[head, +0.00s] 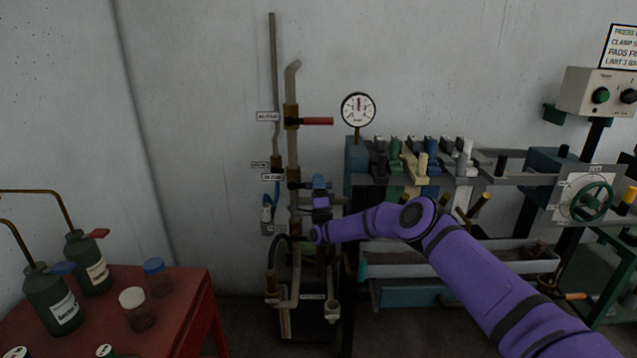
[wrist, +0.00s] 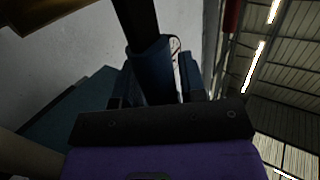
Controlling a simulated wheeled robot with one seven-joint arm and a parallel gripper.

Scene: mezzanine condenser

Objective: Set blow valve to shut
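The upper valve has a red handle (head: 318,121) pointing right, across the pipe. The lower one has a blue handle (head: 326,182), also out to the right, roughly level. Small labels sit left of both, too small to read surely, so I cannot tell which is the blow valve. My gripper (head: 321,193) is at the blue handle, reaching up from below. In the wrist view the blue handle (wrist: 153,72) stands between my gripper's two fingers (wrist: 156,88). Whether both fingers press on it is unclear.
A pressure gauge (head: 358,109) stands right of the pipe. A bench with several coloured levers (head: 425,165) and a green handwheel (head: 590,202) fill the right. A red table (head: 170,325) with bottles is at the lower left. Another small blue-handled fitting (head: 267,213) hangs left of the pipe.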

